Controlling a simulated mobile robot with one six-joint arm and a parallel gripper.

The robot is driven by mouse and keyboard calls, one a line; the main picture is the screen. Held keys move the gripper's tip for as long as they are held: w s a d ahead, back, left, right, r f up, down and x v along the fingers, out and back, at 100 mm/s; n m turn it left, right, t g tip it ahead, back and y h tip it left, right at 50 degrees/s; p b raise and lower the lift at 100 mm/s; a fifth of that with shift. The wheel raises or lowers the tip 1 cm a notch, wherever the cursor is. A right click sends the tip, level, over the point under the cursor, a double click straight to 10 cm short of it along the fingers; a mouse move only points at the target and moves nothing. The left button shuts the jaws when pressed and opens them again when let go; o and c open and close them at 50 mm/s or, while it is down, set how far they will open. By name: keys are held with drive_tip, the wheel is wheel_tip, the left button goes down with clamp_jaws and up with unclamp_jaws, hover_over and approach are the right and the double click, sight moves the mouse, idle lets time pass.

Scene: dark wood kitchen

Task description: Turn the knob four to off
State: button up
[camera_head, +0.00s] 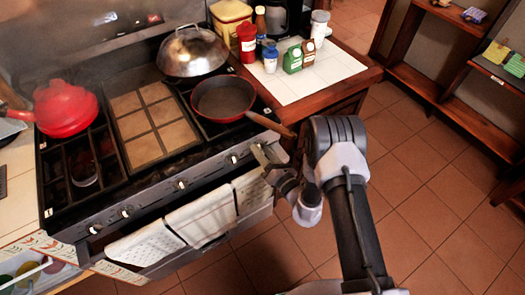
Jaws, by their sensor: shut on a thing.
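The stove (110,225) stands at the left, with a row of small knobs along its front panel. One knob (127,211) is toward the left, one (181,184) is near the middle and one (233,159) is to the right. The knobs' marks are too small to read, and I cannot tell which is knob four. My gripper (262,157) is at the right end of the panel, just right of the rightmost knob I see clearly. Its jaws are shut on a knob there, which the fingers mostly hide.
A red pan (222,97) is on the right burners, its handle reaching out above my gripper. A domed lid (192,52) and a red kettle (66,108) are on the stove. Towels (202,216) hang below the knobs. The floor (440,200) at right is clear.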

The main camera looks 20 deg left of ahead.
drive_tip(key=shift+f+m, duration=0.1)
drive_tip(key=shift+m, duration=0.4)
idle(0.3)
drive_tip(key=o, duration=1.4)
drive_tip(key=shift+c, duration=0.2)
drive_tip(key=p+v, duration=0.3)
drive_tip(key=v, duration=1.4)
drive_tip(key=shift+d, duration=0.25)
drive_tip(key=shift+s, duration=0.1)
